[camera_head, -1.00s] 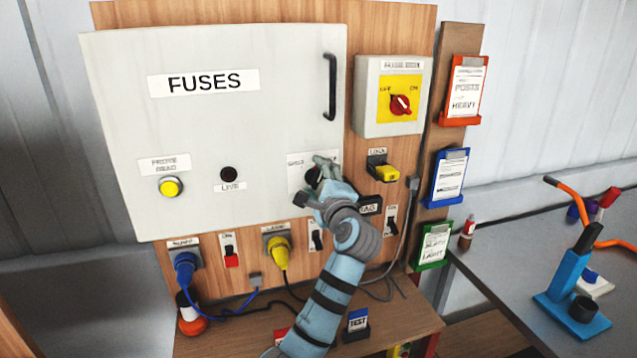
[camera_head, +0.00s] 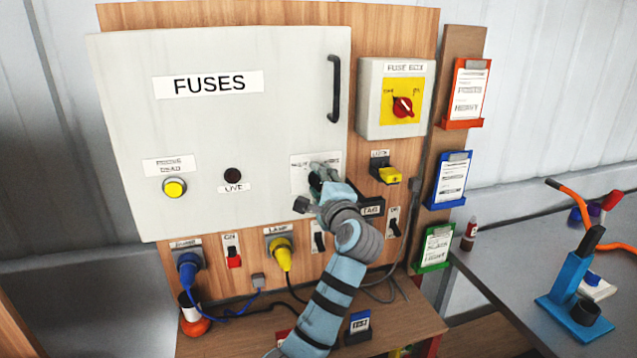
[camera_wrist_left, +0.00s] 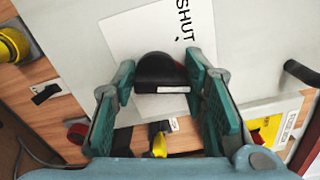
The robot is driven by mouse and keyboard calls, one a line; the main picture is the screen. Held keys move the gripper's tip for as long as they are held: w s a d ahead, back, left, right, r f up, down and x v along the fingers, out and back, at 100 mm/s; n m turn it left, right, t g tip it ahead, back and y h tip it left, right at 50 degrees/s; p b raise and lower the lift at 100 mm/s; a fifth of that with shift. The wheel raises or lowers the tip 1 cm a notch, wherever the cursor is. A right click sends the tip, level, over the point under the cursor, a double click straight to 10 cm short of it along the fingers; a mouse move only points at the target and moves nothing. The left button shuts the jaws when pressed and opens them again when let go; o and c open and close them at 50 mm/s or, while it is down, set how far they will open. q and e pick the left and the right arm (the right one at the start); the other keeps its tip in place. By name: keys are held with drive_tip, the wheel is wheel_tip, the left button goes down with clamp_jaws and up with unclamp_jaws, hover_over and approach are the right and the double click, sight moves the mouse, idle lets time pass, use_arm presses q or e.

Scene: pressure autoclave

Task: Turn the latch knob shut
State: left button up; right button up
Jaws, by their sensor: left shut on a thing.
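The latch knob is black and rounded, with a white strip on its edge. In the left wrist view the knob (camera_wrist_left: 160,72) sits between the green finger pads, in front of a white plate (camera_wrist_left: 130,40) marked SHUT. In the head view my left gripper (camera_head: 325,174) is at the lower right of the white FUSES door (camera_head: 230,130) and hides most of the knob. In the left wrist view my left gripper (camera_wrist_left: 162,88) is shut on the knob. My right gripper is not in view.
Right of the door are a red rotary switch (camera_head: 403,107) on a yellow plate and a yellow lock (camera_head: 390,175). A black door handle (camera_head: 333,88) stands above my gripper. Blue (camera_head: 187,266) and yellow (camera_head: 281,254) plugs with cables hang below.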

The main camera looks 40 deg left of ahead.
use_arm(q)
drive_tip(key=shift+n, duration=1.2)
drive_tip(key=n+b, duration=0.1)
drive_tip(key=n, duration=0.1)
drive_tip(key=shift+n, duration=0.4)
drive_tip(key=n+b, duration=0.2)
drive_tip(key=n, duration=0.2)
drive_tip(key=shift+a, duration=0.1)
drive_tip(key=shift+r+n+b, duration=0.1)
drive_tip(key=shift+n+b, duration=0.7)
drive_tip(key=shift+n, duration=0.7)
drive_tip(key=o, duration=1.1)
drive_tip(key=shift+s, duration=0.1)
